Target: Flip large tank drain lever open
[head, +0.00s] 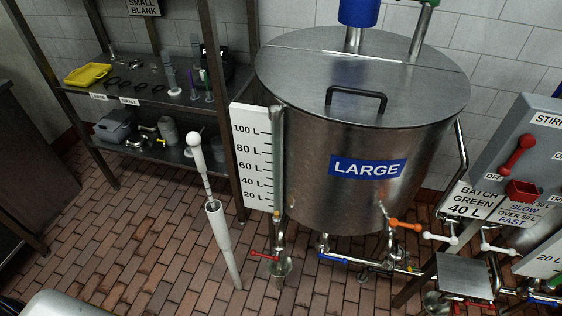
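The large tank (330,180) is a steel cylinder with a blue LARGE label (368,167) and a flat lid with a black handle. Low at its front left, a red lever (265,256) sits on a vertical pipe below the level gauge. An orange lever (405,225) sticks out to the right at the tank's lower right. A blue-handled lever (336,258) lies on the pipe under the tank. No label shows which of these is the drain lever. Neither of my grippers is in view.
A shelf rack (150,95) with tools stands left of the tank. An upright white rod (222,240) with a rounded top is in front of it. A grey control box (525,150) and white-handled valves (440,238) are at right.

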